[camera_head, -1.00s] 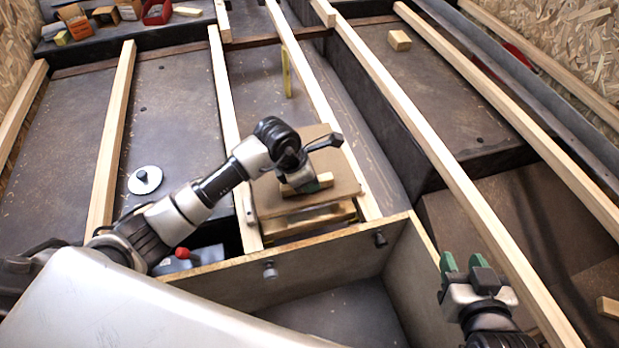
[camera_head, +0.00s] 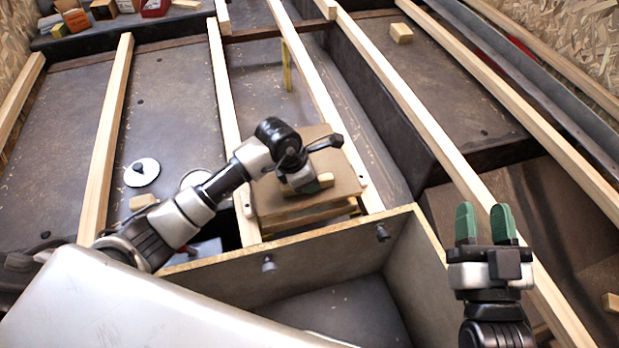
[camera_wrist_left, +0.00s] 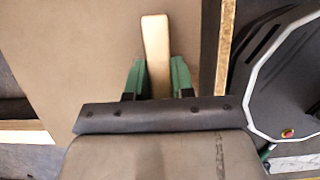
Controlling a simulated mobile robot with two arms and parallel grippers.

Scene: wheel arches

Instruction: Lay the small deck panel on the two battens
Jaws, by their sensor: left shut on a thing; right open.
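The small brown deck panel (camera_head: 335,165) lies flat between the left batten (camera_head: 222,100) and the right batten (camera_head: 310,75) in the head view. The head view does not show whether it touches them. My left gripper (camera_head: 312,184) is over the panel, shut on the pale wooden grip block (camera_head: 326,180) on its top. The left wrist view shows the green fingers on both sides of that block (camera_wrist_left: 155,35), with the panel (camera_wrist_left: 80,60) beneath. My right gripper (camera_head: 484,218) is open and empty at the lower right, apart from the panel.
An open dark box with a wooden front wall (camera_head: 320,248) stands just in front of the panel. A white disc (camera_head: 141,172) lies left. A yellow upright strip (camera_head: 286,68) is behind the panel. A small wood block (camera_head: 401,33) lies at the back right.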

